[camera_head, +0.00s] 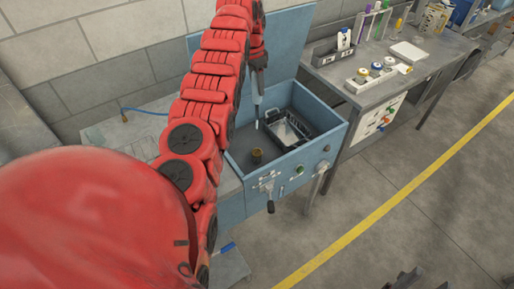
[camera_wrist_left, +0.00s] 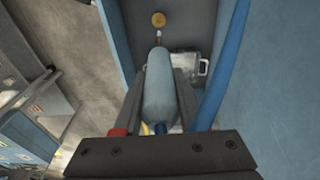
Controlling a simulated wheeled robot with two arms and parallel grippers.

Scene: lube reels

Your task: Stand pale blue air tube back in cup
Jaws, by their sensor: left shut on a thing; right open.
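The pale blue air tube (camera_head: 258,103) hangs close to upright over the open blue bin in the head view, its narrow tip pointing down. My left gripper (camera_head: 258,82) is shut on it. In the left wrist view the tube (camera_wrist_left: 160,88) lies between the two fingers. The small brownish cup (camera_head: 256,155) stands on the bin floor, below the tube tip and apart from it. The cup also shows at the top of the left wrist view (camera_wrist_left: 158,19). My right gripper (camera_head: 405,279) is partly visible at the lower edge of the head view, open and empty.
A dark tray (camera_head: 288,132) sits in the bin, right of the cup. The blue bin (camera_head: 322,141) has raised walls and a tall back panel. A blue hose (camera_wrist_left: 222,70) runs close by the left gripper. A bench (camera_head: 365,70) with bottles stands at the right.

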